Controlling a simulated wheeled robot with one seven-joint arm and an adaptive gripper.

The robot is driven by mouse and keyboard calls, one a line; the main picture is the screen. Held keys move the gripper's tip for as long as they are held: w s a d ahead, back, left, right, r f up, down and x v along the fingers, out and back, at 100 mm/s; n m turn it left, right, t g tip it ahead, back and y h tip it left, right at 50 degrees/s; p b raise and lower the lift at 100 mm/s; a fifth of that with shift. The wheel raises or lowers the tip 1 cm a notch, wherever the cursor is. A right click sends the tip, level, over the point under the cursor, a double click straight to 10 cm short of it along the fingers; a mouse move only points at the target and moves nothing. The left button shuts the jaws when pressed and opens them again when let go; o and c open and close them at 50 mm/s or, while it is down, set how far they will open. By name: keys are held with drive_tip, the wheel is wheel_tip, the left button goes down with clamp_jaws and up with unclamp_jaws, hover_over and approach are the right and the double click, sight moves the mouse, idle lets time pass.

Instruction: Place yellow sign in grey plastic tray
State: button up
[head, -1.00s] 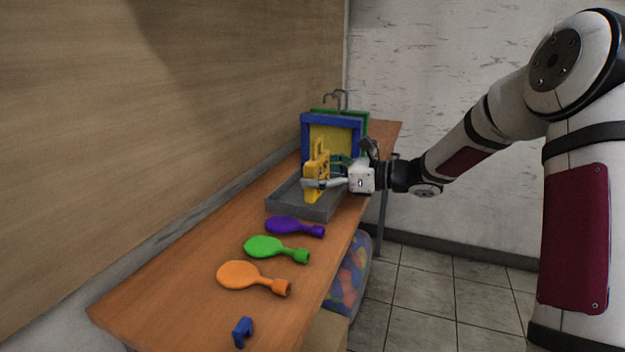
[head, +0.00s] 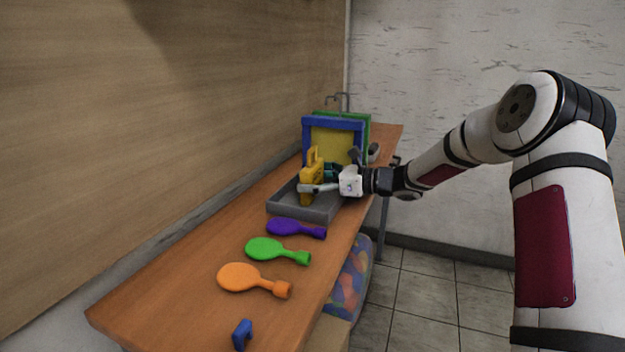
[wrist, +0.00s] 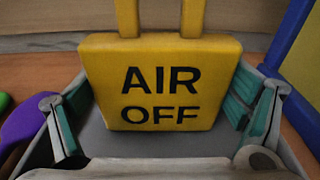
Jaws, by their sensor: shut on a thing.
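The yellow sign (head: 308,181) stands upright in the head view, over the grey plastic tray (head: 292,209). In the wrist view the yellow sign (wrist: 160,60) reads "AIR OFF" and has a handle at its top. My gripper (head: 318,187) is shut on the sign, with a finger on either side of it. The grey tray's floor (wrist: 105,143) shows below and around the sign in the wrist view. The sign's lower edge is within the tray's outline; I cannot tell whether it touches the floor.
A blue frame with a yellow panel (head: 333,126) stands just behind the tray. Purple (head: 290,228), green (head: 272,250) and orange (head: 248,278) paddle-shaped pieces lie in front of it. A small blue piece (head: 242,335) sits near the table's front end.

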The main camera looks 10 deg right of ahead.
drive_tip(key=shift+f, duration=0.15)
drive_tip(key=o, duration=0.9)
